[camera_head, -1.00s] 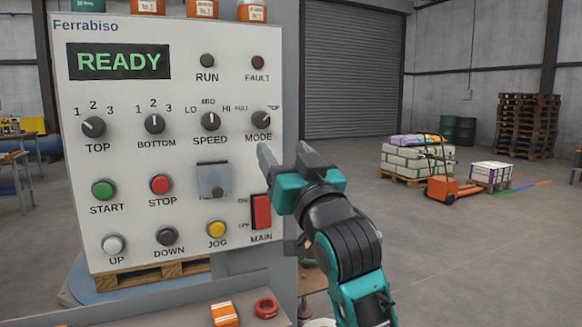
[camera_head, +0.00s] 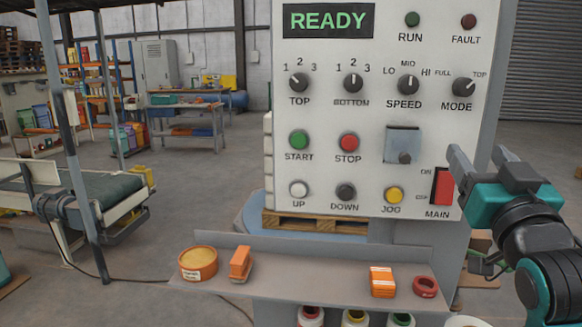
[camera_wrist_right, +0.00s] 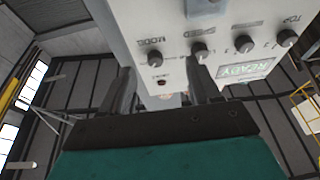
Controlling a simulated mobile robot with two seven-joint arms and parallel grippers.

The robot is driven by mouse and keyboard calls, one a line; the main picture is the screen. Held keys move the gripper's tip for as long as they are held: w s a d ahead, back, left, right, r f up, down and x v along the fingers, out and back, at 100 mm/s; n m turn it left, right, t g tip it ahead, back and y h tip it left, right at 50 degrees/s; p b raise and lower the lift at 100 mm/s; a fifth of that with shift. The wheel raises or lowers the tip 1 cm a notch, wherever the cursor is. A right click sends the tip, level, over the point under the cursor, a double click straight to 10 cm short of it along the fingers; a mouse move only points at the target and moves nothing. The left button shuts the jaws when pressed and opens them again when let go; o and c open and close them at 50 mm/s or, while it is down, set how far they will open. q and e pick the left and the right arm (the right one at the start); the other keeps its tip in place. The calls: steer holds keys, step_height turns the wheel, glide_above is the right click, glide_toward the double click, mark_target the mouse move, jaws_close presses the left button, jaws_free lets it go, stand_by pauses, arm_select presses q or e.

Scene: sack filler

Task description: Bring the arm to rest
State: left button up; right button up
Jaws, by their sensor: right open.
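My right gripper (camera_head: 482,160) is at the right of the head view, beside the right edge of the white control panel (camera_head: 320,120), near the red MAIN switch (camera_head: 442,186). Its two fingers stand apart with nothing between them. In the right wrist view the open fingers (camera_wrist_right: 160,85) point toward the panel, which shows upside down with its MODE knob (camera_wrist_right: 154,59) and READY display (camera_wrist_right: 247,70). I cannot tell whether a finger touches the panel. My left gripper is not in view.
A shelf (camera_head: 310,272) below the panel holds a round tin (camera_head: 198,263), an orange block (camera_head: 240,263), an orange box (camera_head: 382,281) and a red ring (camera_head: 425,287). A conveyor (camera_head: 90,195) stands at the left.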

steer(key=a+f+n+g+y+p, duration=0.1)
steer(key=a+f+n+g+y, duration=0.15)
steer(key=f, duration=0.95)
steer(key=a+f+n+g+y+p, duration=0.1)
steer(key=a+f+g+y, duration=0.2)
steer(key=f, duration=0.9)
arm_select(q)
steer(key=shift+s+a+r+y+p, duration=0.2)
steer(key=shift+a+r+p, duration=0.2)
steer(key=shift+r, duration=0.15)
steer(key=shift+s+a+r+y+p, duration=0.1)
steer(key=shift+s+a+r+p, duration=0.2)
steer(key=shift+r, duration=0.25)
arm_select(e)
steer(key=s+a+f+g, duration=0.2)
steer(key=s+a+f, duration=0.1)
steer(key=s+f, duration=0.4)
steer(key=s+a+f+n+g, duration=0.1)
steer(key=s+a+f+g, duration=0.2)
steer(key=s+f, duration=0.5)
step_height(320, 180, down, 6)
steer(key=shift+s+a+f+y, duration=0.1)
steer(key=shift+s+a+y, duration=0.1)
steer(key=shift+a+y, duration=0.45)
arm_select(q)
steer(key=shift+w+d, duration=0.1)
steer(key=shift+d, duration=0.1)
arm_select(e)
steer(key=shift+a, duration=0.15)
